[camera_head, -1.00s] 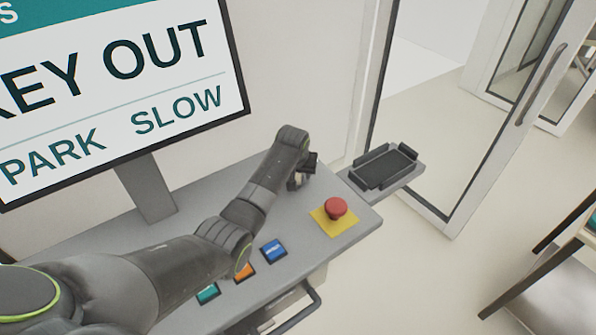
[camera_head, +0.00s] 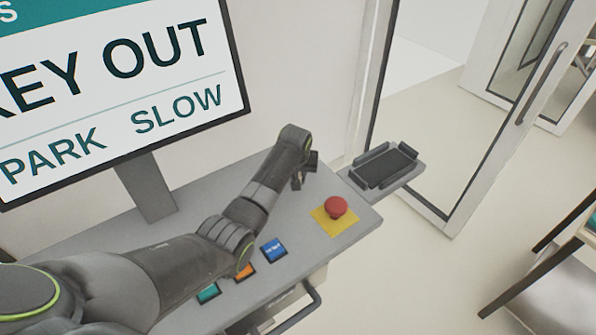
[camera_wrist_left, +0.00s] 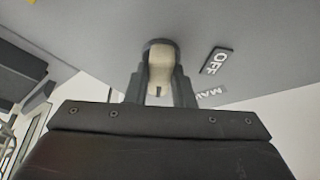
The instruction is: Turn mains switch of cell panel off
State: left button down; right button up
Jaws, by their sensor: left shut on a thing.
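The mains switch (camera_wrist_left: 160,68) has a pale cream handle, seen in the left wrist view on the grey cell panel (camera_wrist_left: 90,35). My left gripper (camera_wrist_left: 160,92) is shut on it, with one dark finger on each side. An OFF label (camera_wrist_left: 216,61) is to the right of the switch. A second label (camera_wrist_left: 211,92), partly hidden by my gripper, reads in part like "MAIN". In the head view my left gripper (camera_head: 303,178) is over the far end of the grey panel top (camera_head: 200,198); my wrist hides the switch there.
A red stop button (camera_head: 336,207) on a yellow plate is close to the right of my gripper. Blue (camera_head: 273,250), orange (camera_head: 245,271) and teal (camera_head: 208,293) buttons line the front. A screen (camera_head: 120,90) stands behind; a black tray (camera_head: 384,168) juts out at right.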

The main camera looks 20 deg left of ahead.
pick_arm(q)
jog(key=shift+d+n+y, duration=0.1)
jog(key=shift+n+y, duration=0.3)
jog(key=shift+n, duration=0.7)
jog(key=n, duration=0.2)
jog(key=shift+f+n+g+y+b, duration=0.1)
jog(key=shift+n+g+y+b, duration=0.25)
jog(key=shift+n+g+y, duration=0.05)
jog(key=n+g+y+b, duration=0.1)
jog(key=n+b, duration=0.1)
jog(key=n, duration=0.1)
jog(key=shift+w+n, duration=0.1)
jog(key=shift+n, duration=0.2)
jog(key=n+g+b, duration=0.1)
jog(key=n+b, duration=0.2)
jog(key=n+g+y+b, duration=0.1)
jog(key=n+b, duration=0.2)
jog(key=b, duration=0.1)
jog(key=shift+w+f+n, duration=0.1)
jog(key=shift+f+n, duration=0.05)
jog(key=shift+n, duration=0.15)
jog(key=shift+d+r+n+g+b, duration=0.15)
jog(key=shift+n+g+b, duration=0.45)
jog(key=shift+n+b, duration=0.6)
jog(key=shift+r, duration=0.1)
jog(key=c, duration=1.2)
grip_release()
jog(key=shift+c, duration=0.2)
jog(key=shift+r, duration=0.1)
